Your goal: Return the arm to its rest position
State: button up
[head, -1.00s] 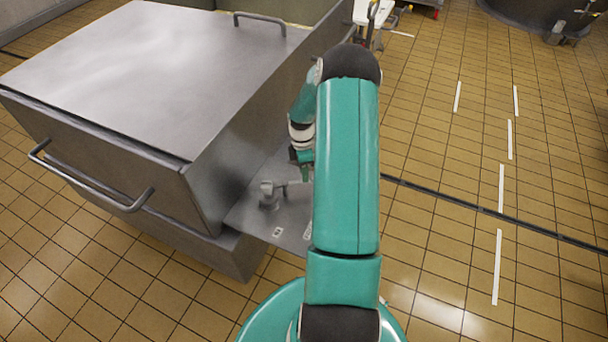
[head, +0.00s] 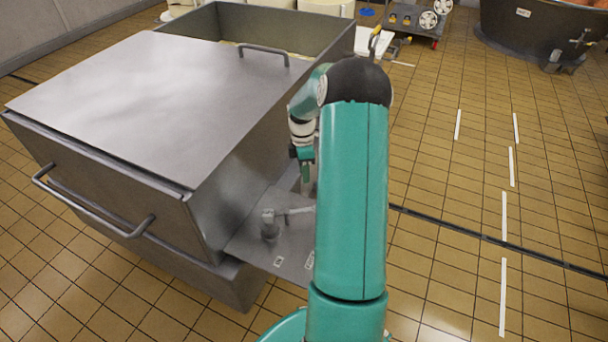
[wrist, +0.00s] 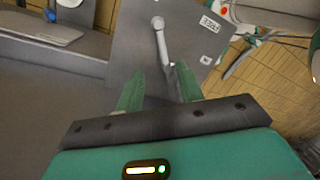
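My arm (head: 350,200) stretches forward from my body, bent at the elbow, with its forearm reaching down beside the metal vat. My gripper (head: 307,186) hangs above the side panel (head: 265,251) of the vat, partly hidden by my arm. In the wrist view its two green fingers (wrist: 161,70) are apart with nothing held between them. A grey lever (wrist: 162,42) on the panel lies beyond the fingertips and also shows in the head view (head: 296,211). It looks apart from the fingers.
The large steel vat (head: 150,90) with a flat lid and front handle (head: 95,208) stands close on the left. Its back part is open. A wheeled cart (head: 415,20) and a dark tub (head: 540,30) stand far back. Tiled floor on the right is clear.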

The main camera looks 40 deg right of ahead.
jog(key=shift+r, duration=0.1)
dwell(0.3)
jog(key=s+a+r+m+t+h, duration=0.1)
jog(key=a+r+m+t+h, duration=0.3)
jog(key=a+r, duration=1.65)
jog(key=s+a+r+m+t+y, duration=0.1)
jog(key=s+a+r+m, duration=0.2)
jog(key=s+a, duration=0.4)
jog(key=s+a+r+m+t+y, duration=0.1)
jog(key=s+a+r+m, duration=0.3)
jog(key=s+a, duration=0.4)
jog(key=shift+s+a+r+t+y, duration=0.2)
jog(key=shift+a+t+y, duration=0.2)
jog(key=shift+t, duration=0.3)
jog(key=shift+a, duration=0.1)
